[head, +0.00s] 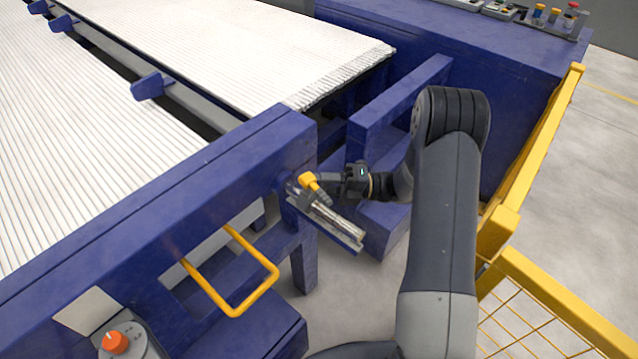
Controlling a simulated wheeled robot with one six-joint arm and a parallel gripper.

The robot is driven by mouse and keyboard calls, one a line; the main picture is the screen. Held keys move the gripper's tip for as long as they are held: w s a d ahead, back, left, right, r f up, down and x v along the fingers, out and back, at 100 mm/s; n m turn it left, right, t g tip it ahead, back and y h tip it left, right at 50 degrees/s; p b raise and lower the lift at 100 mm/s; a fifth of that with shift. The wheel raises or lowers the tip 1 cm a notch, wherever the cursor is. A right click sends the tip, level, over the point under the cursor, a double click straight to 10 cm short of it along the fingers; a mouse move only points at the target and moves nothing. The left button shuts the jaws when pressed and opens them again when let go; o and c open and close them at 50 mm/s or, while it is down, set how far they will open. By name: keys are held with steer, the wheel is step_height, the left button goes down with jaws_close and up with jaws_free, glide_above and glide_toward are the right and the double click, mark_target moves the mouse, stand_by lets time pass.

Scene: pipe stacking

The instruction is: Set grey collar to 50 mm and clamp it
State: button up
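A bright metal rod (338,221) sticks out from the blue frame beside a flat grey rail (345,238). At its frame end is a small dark grey part (293,186), which looks like the grey collar. A yellow lever (313,187) stands over the rod there. My gripper (325,184) comes in from the right, with its fingers at or right beside the yellow lever. The fingers are too small and dark to tell whether they are open, shut or touching the lever. Any scale marks are too small to read.
White pipes (230,50) lie in layers at the left. A yellow handle (240,300), an orange knob (115,342) and a yellow guard fence (540,290) stand around.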

jaws_close()
stand_by(0.4)
steer(key=shift+w+a+r+p, duration=0.1)
steer(key=shift+w+a+p, duration=0.05)
steer(key=shift+p, duration=0.65)
jaws_free()
